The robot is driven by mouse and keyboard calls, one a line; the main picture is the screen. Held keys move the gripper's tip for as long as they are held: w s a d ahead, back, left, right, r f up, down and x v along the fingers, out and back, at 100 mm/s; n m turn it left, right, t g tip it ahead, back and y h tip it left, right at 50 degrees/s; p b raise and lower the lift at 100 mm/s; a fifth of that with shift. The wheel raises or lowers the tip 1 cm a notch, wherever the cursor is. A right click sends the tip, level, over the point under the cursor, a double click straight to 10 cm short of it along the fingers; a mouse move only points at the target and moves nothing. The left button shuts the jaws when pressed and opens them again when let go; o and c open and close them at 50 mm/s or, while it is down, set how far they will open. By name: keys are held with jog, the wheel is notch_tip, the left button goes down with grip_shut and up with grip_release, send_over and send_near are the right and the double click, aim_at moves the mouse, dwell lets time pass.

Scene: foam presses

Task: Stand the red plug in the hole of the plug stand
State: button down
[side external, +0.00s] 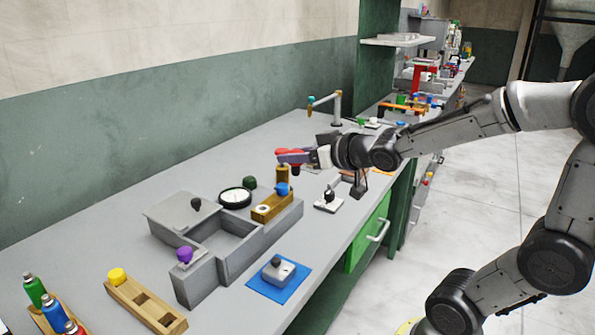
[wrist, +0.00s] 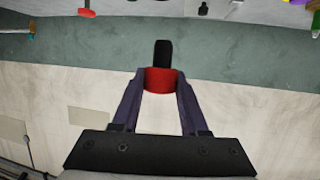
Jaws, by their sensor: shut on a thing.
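My gripper (side external: 284,156) reaches out level over the bench with its fingers shut on the red plug. In the wrist view the red plug (wrist: 160,80) sits between the two fingertips, with a black part sticking out beyond them. In the side view the fingers mostly hide the plug. A wooden block (side external: 266,213) with a blue knob and a white-ringed spot lies below and left of my gripper; it may be the plug stand, but I cannot tell for sure.
A purple-knobbed grey block (side external: 194,280), a wooden rack with a yellow knob (side external: 145,305) and a blue mat (side external: 265,291) are nearer. A lamp-like post (side external: 337,108) stands behind.

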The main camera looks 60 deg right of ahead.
jog(key=w+a+n+y, duration=0.2)
jog(key=w+a, duration=0.2)
jog(key=a, duration=0.7)
jog(key=w+a+n+y, duration=0.2)
jog(key=w+a+y, duration=0.1)
jog(key=a, duration=0.7)
jog(key=w+a+n+y, duration=0.2)
jog(key=w+a, duration=0.2)
jog(key=a, duration=0.7)
notch_tip(320, 180, down, 15)
jog(key=shift+s+d+g, duration=0.15)
jog(key=shift+d+g, duration=0.15)
jog(key=shift+g, duration=0.1)
jog(key=shift+r, duration=0.1)
jog(key=shift+f, duration=2.85)
jog(key=shift+f, duration=2.05)
jog(key=shift+c, duration=1.8)
grip_release()
